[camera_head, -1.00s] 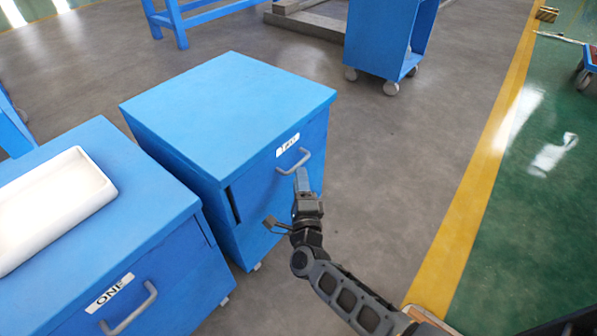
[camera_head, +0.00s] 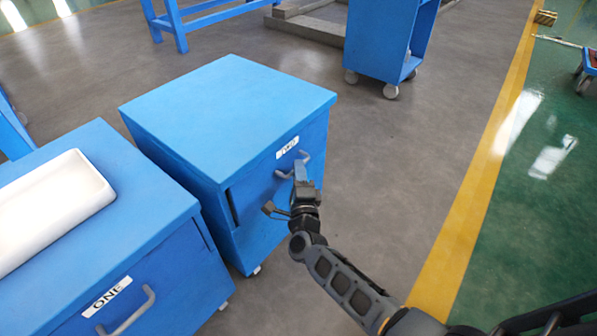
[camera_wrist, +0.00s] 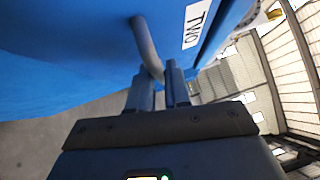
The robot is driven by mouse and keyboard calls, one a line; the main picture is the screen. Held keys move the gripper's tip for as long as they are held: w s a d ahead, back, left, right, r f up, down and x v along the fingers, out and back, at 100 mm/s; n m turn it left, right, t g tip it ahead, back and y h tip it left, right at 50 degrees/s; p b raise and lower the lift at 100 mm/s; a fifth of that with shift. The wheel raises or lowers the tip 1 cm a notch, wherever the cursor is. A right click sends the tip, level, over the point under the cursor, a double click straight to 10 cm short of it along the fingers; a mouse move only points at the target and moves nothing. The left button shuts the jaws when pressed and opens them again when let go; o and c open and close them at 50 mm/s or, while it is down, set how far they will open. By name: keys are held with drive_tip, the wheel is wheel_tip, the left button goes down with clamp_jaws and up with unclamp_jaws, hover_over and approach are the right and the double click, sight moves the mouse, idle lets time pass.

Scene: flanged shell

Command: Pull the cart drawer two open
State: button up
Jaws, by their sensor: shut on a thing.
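The cart labelled TWO (camera_head: 225,105) is a blue box on casters, in the middle of the head view. Its drawer front carries a white label (camera_head: 288,148) and a grey bar handle (camera_head: 283,174). The drawer looks flush with the cart. My gripper (camera_head: 300,168) is at the handle and hides part of it. In the wrist view the handle (camera_wrist: 147,45) runs down between the two fingers of my gripper (camera_wrist: 158,85), which is shut on it. The TWO label (camera_wrist: 197,22) shows right of the handle.
A blue cart labelled ONE (camera_head: 120,150) stands close on the left, with a white tray (camera_head: 55,207) on top. Another blue cart (camera_head: 380,45) stands at the back. Grey floor is open to the right, up to a yellow line (camera_head: 470,185).

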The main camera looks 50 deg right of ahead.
drive_tip(key=shift+s, duration=0.1)
clamp_jaws()
drive_tip(key=s, duration=2.2)
drive_tip(key=shift+s+d, duration=0.35)
drive_tip(key=o, duration=0.6)
unclamp_jaws()
drive_tip(key=shift+o, duration=0.2)
drive_tip(key=v, duration=0.7)
drive_tip(key=shift+s+a, duration=0.25)
drive_tip(key=shift+s, duration=0.05)
drive_tip(key=shift+a+f, duration=0.1)
